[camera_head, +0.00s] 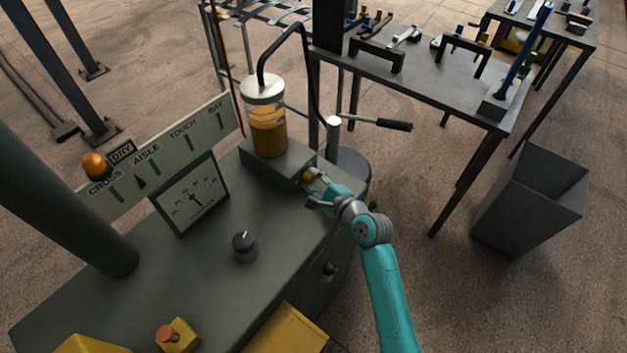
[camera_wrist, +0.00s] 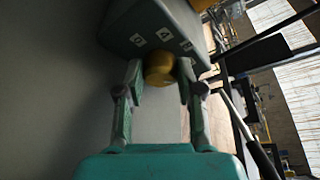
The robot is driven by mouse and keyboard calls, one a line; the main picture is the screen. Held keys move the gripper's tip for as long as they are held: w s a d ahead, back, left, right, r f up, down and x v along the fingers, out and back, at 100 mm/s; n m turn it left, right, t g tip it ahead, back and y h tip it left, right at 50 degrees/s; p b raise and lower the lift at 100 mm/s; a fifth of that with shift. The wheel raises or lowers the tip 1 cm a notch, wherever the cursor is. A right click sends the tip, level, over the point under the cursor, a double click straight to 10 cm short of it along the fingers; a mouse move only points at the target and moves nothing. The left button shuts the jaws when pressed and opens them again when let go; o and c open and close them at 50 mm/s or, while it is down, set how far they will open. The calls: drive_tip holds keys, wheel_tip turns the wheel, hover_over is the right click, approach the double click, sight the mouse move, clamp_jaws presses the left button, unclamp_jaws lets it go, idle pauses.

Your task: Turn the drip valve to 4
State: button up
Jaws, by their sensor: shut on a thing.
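The drip valve is a small brass-yellow knob (camera_wrist: 159,69) on the front face of a grey block. It also shows in the head view (camera_head: 308,175), partly covered by my gripper. My gripper (camera_wrist: 160,78) is shut on the knob, with one finger on each side of it. The grey block (camera_head: 262,168) carries a glass jar (camera_head: 268,132) of amber liquid with a metal lid.
On the bench top (camera_head: 190,265) stand a dial gauge (camera_head: 192,195), a black knob (camera_head: 244,245) and a sign board (camera_head: 150,165) with an orange lamp (camera_head: 95,164). A black-gripped lever (camera_head: 385,123) sticks out behind my gripper. A grey bin (camera_head: 530,200) stands at the right.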

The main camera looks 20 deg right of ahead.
drive_tip(key=o, duration=0.9)
drive_tip(key=v, duration=1.2)
